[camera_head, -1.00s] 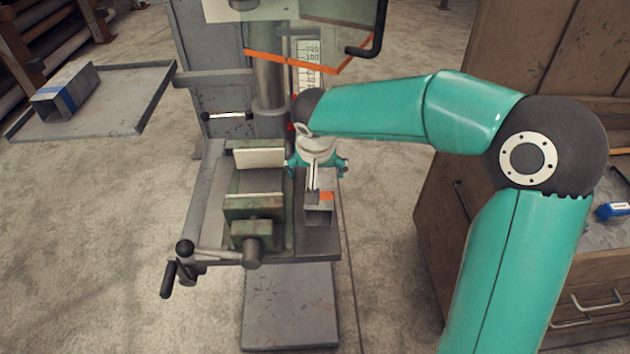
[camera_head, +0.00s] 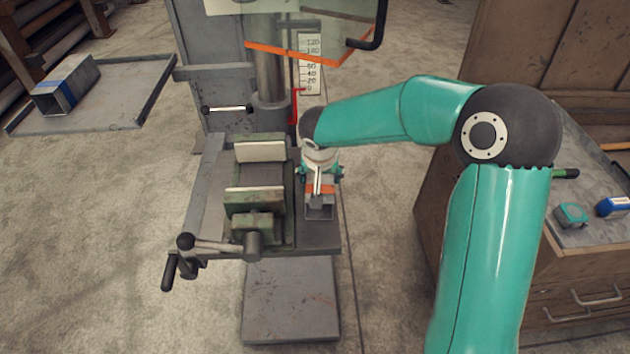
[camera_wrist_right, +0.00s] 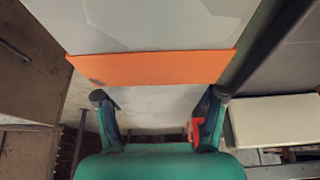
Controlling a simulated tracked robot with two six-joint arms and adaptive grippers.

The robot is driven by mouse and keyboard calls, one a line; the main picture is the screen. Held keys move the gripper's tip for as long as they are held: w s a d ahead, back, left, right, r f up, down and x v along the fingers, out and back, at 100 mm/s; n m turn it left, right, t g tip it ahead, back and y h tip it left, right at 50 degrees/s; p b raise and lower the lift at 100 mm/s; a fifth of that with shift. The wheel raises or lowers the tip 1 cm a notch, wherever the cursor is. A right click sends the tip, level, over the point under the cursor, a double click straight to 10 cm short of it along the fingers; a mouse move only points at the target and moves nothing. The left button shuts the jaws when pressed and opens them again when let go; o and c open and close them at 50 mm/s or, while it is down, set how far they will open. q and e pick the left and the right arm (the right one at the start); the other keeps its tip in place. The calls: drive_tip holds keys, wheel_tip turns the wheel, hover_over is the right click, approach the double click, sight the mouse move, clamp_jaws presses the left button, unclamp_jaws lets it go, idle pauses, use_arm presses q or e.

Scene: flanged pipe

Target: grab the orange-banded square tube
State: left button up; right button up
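The orange-banded square tube (camera_head: 319,210) lies on the drill press table, right of the vise, with its open end toward me in the head view. In the right wrist view its orange band (camera_wrist_right: 150,67) and grey face fill the upper middle. My right gripper (camera_head: 318,188) is over the tube from above, close to the band. In the wrist view its two fingers (camera_wrist_right: 160,103) are spread apart near the tube's two sides. I cannot tell whether they touch it. The gripper hides part of the tube. My left gripper is not in view.
A green vise (camera_head: 255,200) stands close left of the tube, with a handle at its front. The press column (camera_head: 270,80) and orange-edged guard rise behind. A blue-banded tube (camera_head: 66,87) lies on a tray at left. A wooden cabinet (camera_head: 470,235) stands at right.

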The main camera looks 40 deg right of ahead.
drive_tip(key=c, duration=1.1)
drive_tip(key=shift+r, duration=0.15)
